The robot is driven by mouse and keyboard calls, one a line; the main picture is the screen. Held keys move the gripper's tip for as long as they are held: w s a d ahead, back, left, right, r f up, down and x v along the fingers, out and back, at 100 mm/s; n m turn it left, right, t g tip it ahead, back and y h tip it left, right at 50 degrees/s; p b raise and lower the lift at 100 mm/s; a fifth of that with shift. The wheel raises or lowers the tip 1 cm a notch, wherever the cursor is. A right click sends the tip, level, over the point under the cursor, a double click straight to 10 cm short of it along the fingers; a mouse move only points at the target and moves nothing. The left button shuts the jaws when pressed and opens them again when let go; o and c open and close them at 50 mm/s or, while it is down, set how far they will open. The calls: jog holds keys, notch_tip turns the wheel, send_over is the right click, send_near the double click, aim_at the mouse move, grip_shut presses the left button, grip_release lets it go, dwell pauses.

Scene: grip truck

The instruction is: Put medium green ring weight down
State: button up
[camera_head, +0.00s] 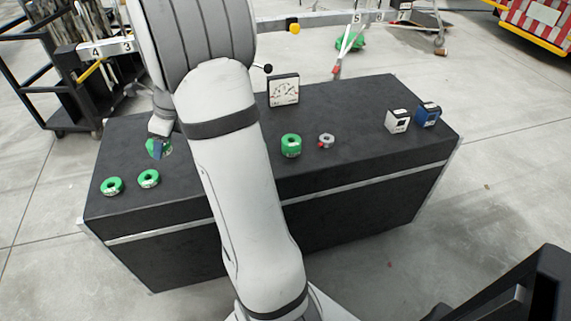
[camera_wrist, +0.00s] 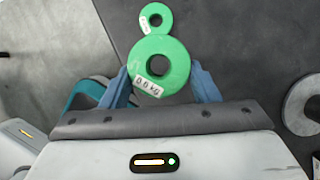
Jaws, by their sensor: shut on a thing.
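My gripper (camera_head: 158,150) is shut on a green ring weight (camera_wrist: 179,50), with its blue fingers (camera_wrist: 162,82) on either side of the ring. In the head view, two green rings lie at the bench's left end, one further left (camera_head: 105,188) and one closer (camera_head: 142,181).
A thicker green weight (camera_head: 291,152) and a small grey ring part (camera_head: 326,146) are mid-bench. A dial gauge (camera_head: 283,90) stands behind them. A white box (camera_head: 397,122) and a blue box (camera_head: 428,117) are at right. Bare top lies between them and the grey part.

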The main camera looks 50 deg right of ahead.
jog(key=shift+s+d+f+m+t+h+b, duration=0.2)
jog(key=shift+d+m+h+b, duration=0.3)
jog(key=shift+m+b, duration=0.65)
jog(key=shift+s+d+f+m+t+h+b, duration=0.15)
jog(key=shift+d+f+m+h+b, duration=0.4)
jog(key=shift+m, duration=0.75)
jog(key=shift+s+d+f+m+t+h+b, duration=0.15)
jog(key=shift+d+m+h+b, duration=0.35)
jog(key=shift+m+b, duration=0.75)
jog(key=shift+d, duration=0.1)
notch_tip(320, 180, down, 10)
jog(key=b, duration=0.4)
jog(key=shift+w, duration=0.1)
jog(key=o, duration=1.2)
